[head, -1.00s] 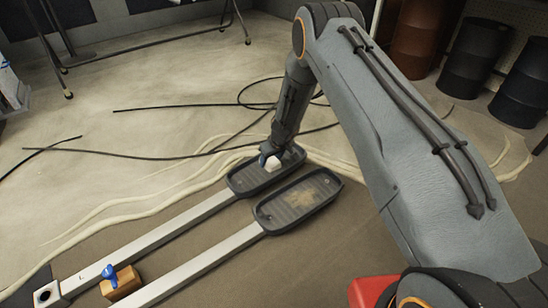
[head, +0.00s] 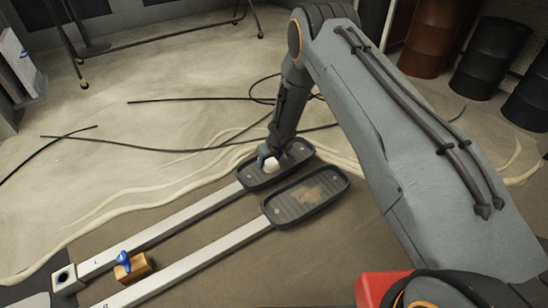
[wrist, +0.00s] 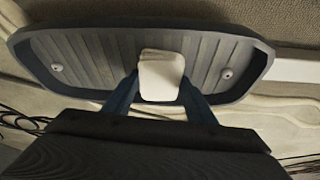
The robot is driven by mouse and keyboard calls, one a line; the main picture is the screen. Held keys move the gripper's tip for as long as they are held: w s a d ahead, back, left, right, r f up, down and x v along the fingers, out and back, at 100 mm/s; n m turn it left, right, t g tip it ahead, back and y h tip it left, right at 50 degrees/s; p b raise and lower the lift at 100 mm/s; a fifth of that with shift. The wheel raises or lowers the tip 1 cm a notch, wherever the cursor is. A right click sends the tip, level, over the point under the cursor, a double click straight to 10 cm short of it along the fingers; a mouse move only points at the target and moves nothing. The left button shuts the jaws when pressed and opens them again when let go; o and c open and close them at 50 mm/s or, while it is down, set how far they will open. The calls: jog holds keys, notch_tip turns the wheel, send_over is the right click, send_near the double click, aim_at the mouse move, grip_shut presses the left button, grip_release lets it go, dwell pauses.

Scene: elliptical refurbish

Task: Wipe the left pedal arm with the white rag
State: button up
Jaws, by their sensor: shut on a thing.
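The left pedal arm (head: 165,228) is a long pale metal bar with a small dark mark near its square end. It runs to a dark ribbed pedal (head: 254,178), which also fills the top of the wrist view (wrist: 100,55). My gripper (head: 269,158) is shut on the white rag (head: 271,164), low over this pedal. In the wrist view the blue fingers of my gripper (wrist: 160,90) stand on either side of the rag (wrist: 161,72), a small white block shape over the ribs. I cannot tell whether the rag touches the pedal.
A second pedal arm (head: 190,264) lies parallel, nearer me; its pedal (head: 285,209) has a brownish stain. A wooden block (head: 133,268) with a blue knob (head: 123,257) sits between the bars. Black cables (head: 200,100) cross the floor behind. Dark barrels (head: 490,62) stand at back right.

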aim_at(258, 170)
jog(key=shift+s+a+f+p, duration=0.1)
jog(key=shift+s+a+p, duration=0.8)
jog(key=shift+a+p, duration=0.25)
jog(key=shift+s+a+p, duration=0.9)
jog(key=shift+a+p, duration=0.15)
jog(key=shift+p, duration=0.15)
jog(key=shift+w+d, duration=0.1)
jog(key=shift+w, duration=0.05)
jog(key=shift+w+r+b, duration=0.15)
jog(key=shift+r+b, duration=0.5)
jog(key=shift+b, duration=0.15)
notch_tip(258, 170, up, 2)
jog(key=shift+r+b, duration=0.2)
jog(key=shift+b, duration=0.35)
jog(key=shift+r+p, duration=0.75)
jog(key=shift+r, duration=0.55)
notch_tip(258, 170, up, 3)
jog(key=p, duration=0.2)
jog(key=shift+p, duration=0.35)
